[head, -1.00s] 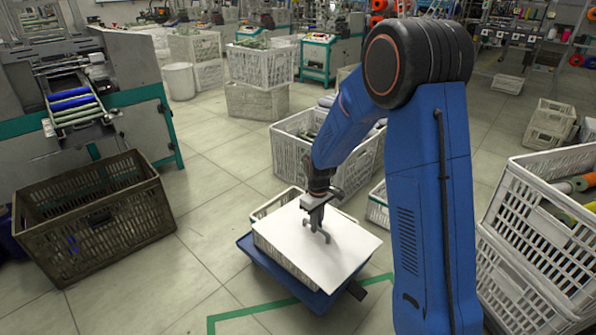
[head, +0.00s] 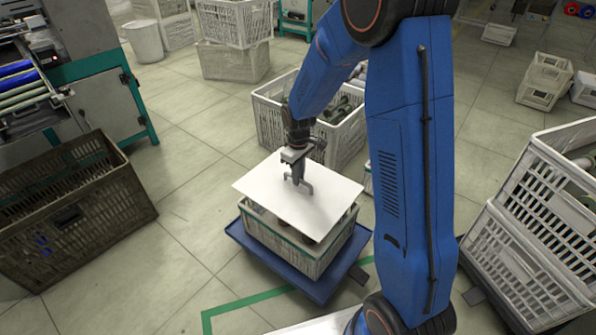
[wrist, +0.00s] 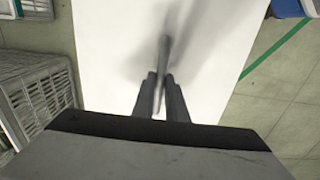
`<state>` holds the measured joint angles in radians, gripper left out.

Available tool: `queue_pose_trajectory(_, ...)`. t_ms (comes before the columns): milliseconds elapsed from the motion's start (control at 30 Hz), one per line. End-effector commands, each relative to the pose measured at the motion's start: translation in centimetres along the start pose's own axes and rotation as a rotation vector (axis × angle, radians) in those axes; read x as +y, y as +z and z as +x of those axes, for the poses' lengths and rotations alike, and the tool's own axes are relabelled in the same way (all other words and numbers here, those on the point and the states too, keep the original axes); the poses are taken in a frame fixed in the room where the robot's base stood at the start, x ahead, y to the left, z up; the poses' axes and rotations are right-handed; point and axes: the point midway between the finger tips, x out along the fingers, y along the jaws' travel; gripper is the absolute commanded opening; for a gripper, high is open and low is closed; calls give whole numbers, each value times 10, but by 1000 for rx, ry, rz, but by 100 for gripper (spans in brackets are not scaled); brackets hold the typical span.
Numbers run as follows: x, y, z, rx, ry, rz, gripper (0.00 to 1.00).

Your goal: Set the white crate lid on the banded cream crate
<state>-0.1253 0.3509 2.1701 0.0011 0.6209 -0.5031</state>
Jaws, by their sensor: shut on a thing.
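The white crate lid (head: 262,188) is a flat plate with a grey handle in its middle. My gripper (head: 297,180) is shut on this handle from above. In the wrist view the gripper (wrist: 160,90) pinches the handle over the lid (wrist: 105,50). The banded cream crate (head: 284,255), with a green band, stands under the lid on a blue dolly (head: 262,262). The lid looks raised above the crate, with a gap at the front where dark contents show. It is turned relative to the crate and covers most of its opening.
A white crate with bobbins (head: 268,118) stands just behind. Stacked cream crates (head: 520,250) stand at the right, and a brown crate (head: 85,228) at the left. A green line (head: 245,305) marks the floor in front. Floor left of the dolly is clear.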

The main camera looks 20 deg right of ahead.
Motion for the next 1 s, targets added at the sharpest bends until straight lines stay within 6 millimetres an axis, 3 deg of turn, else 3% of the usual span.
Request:
queue_pose_trajectory(333, 0, 1, 40, -3, -1, 0, 0)
queue_pose_trajectory(1000, 0, 2, 37, 0, 0, 0, 0)
